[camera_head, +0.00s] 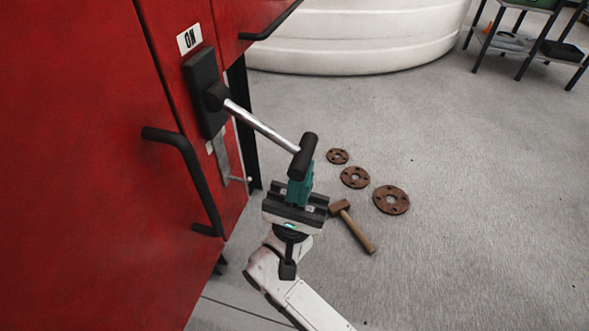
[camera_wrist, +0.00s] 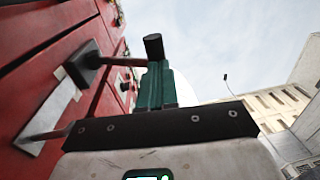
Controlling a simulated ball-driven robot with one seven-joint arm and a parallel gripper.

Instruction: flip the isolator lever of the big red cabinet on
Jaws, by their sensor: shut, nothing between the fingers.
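The big red cabinet (camera_head: 85,170) fills the left of the head view. Its isolator has a black base plate (camera_head: 206,92) below an "ON" label (camera_head: 189,39). The isolator lever (camera_head: 262,126) is a chrome rod with a black crossbar handle (camera_head: 302,156); it sticks out from the plate, to the right and somewhat down in the picture. My gripper (camera_head: 299,181), with teal fingers, is shut and empty, directly beneath the handle. In the wrist view the handle (camera_wrist: 153,46) is just above the fingertips (camera_wrist: 156,68). I cannot tell whether they touch.
Black door handles (camera_head: 188,175) stick out from the cabinet near the arm. A hammer (camera_head: 352,225) and three rusty flanges (camera_head: 391,200) lie on the grey floor to the right. A white tank (camera_head: 350,40) and a shelf rack (camera_head: 535,45) stand behind.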

